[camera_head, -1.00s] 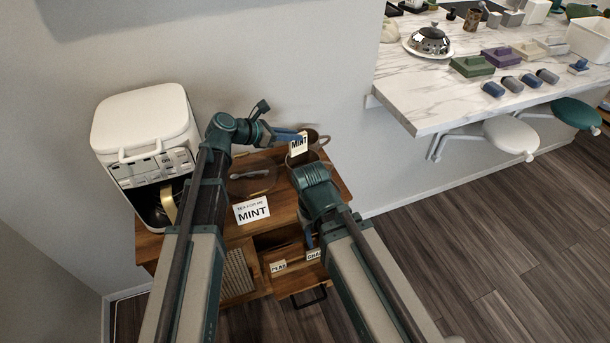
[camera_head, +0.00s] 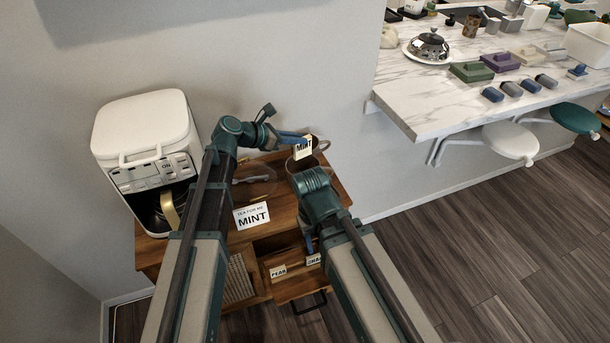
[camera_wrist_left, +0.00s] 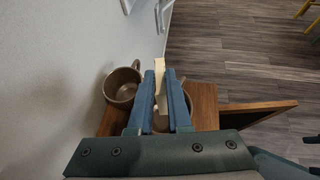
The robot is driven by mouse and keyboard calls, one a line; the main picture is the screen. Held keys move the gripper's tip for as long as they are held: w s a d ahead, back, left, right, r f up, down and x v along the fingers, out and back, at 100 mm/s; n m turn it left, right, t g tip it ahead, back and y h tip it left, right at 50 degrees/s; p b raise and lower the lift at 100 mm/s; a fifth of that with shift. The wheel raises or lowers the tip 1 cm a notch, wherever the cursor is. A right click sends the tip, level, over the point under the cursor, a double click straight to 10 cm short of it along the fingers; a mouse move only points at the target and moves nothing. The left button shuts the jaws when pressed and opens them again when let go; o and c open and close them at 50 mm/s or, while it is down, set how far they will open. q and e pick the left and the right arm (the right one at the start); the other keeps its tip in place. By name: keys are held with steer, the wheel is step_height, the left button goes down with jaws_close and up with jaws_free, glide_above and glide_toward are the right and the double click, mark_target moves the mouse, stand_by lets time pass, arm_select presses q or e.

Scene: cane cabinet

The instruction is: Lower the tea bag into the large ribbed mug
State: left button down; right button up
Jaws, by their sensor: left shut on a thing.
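My left gripper (camera_head: 303,139) is shut on the tea bag, whose MINT tag (camera_head: 304,148) hangs above the cabinet top. In the left wrist view the blue fingers (camera_wrist_left: 160,72) pinch a pale piece (camera_wrist_left: 161,84) of it. One mug (camera_wrist_left: 187,103) is directly under the fingers and largely hidden by them. A brown mug (camera_wrist_left: 109,93) stands to the left there. In the head view the mugs overlap behind the tag and my right arm, so ribbing is too small to tell. My right gripper (camera_head: 309,244) points down by the open drawer; its jaw opening is hidden.
A MINT card (camera_head: 251,216) stands at the cabinet's front. A clear round dish (camera_head: 256,184) is beside the mugs, and a white coffee maker (camera_head: 145,125) stands left. The open drawer (camera_head: 290,285) holds labelled tags. A marble counter (camera_head: 420,95) is at right.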

mark_target(297, 158)
arm_select(q)
steer(key=shift+f, duration=0.1)
stand_by(0.3)
steer(key=shift+f+b, duration=3.4)
steer(key=shift+b, duration=0.1)
steer(key=shift+f+b, duration=2.4)
steer(key=shift+b, duration=0.05)
steer(key=c, duration=0.8)
jaws_free()
steer(key=shift+r, duration=0.1)
